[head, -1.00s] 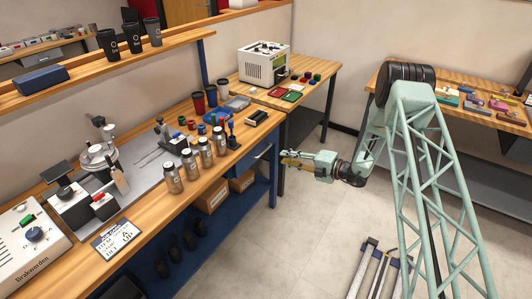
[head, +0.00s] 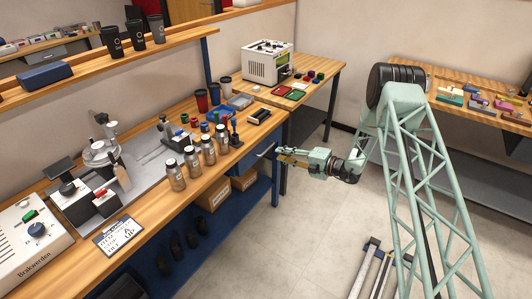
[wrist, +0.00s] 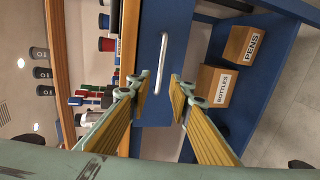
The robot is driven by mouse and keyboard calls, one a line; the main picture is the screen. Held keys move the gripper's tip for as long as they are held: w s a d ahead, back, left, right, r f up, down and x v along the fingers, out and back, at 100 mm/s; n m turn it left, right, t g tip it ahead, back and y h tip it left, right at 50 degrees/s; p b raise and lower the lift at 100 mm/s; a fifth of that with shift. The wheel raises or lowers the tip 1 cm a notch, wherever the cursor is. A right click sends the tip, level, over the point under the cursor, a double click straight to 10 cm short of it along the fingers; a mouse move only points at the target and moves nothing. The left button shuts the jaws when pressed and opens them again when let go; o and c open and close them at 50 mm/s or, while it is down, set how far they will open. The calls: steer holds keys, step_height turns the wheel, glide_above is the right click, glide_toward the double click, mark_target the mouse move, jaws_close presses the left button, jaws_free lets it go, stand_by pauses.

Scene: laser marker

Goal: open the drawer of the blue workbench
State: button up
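The blue workbench (head: 225,158) runs along the left in the head view. Its blue drawer (wrist: 180,40) shows its front in the wrist view, with a pale bar handle (wrist: 161,62); the drawer looks closed. My gripper (wrist: 158,88) is open and empty. Its two yellow-padded fingers stand on either side of the line of the handle, and the handle lies ahead of the gap. I cannot tell whether the tips reach the handle. In the head view my gripper (head: 277,154) is right at the drawer front and partly hides the handle.
Cardboard boxes (head: 213,193) sit on the shelf below the drawer. Several silver bottles (head: 192,161) and a blue tray (head: 240,101) stand on the workbench top. A second table (head: 318,88) with a white machine (head: 267,63) stands behind.

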mark_target(266, 151)
steer(key=shift+b+x, duration=0.8)
steer(key=shift+x, duration=4)
steer(key=shift+c, duration=0.3)
jaws_close()
